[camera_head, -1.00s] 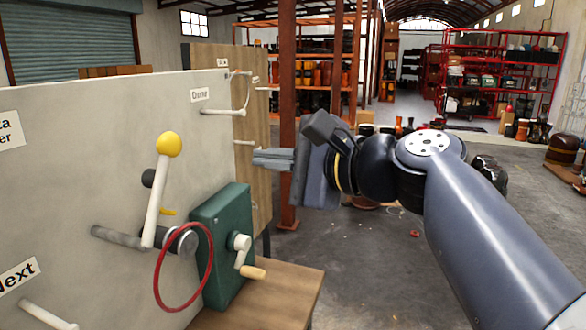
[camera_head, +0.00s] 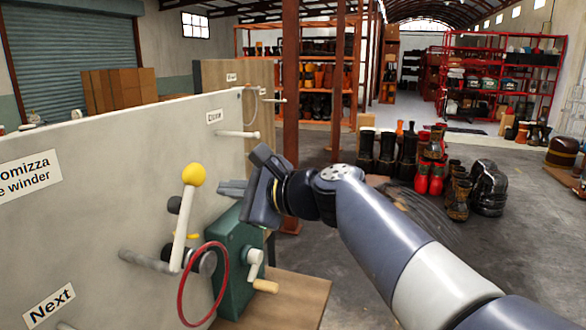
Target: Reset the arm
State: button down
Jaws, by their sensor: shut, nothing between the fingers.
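My gripper (camera_head: 232,188) is in the head view, its fingers pointing left. It is shut and empty. It is in front of the grey panel (camera_head: 110,130), just right of a white lever with a yellow knob (camera_head: 193,175) and above the green winder box (camera_head: 236,262). A gap shows between the fingers and the lever. My arm comes in from the lower right and bends at the wrist.
A red ring (camera_head: 183,300) and a white crank (camera_head: 262,275) stick out by the box, above a wooden table (camera_head: 295,298). A white peg (camera_head: 238,135) juts from the panel.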

jog(key=w+d+f+m+g+p, duration=0.1)
jog(key=f+m, duration=0.2)
jog(key=f, duration=0.4)
jog(key=w+d+f+m+g+p, duration=0.1)
jog(key=f+m, duration=0.3)
jog(key=f, duration=0.4)
jog(key=shift+w+d+f+g+y, duration=0.2)
jog(key=shift+d+g+y, duration=0.1)
jog(key=shift+d+g, duration=0.4)
jog(key=shift+a, duration=0.1)
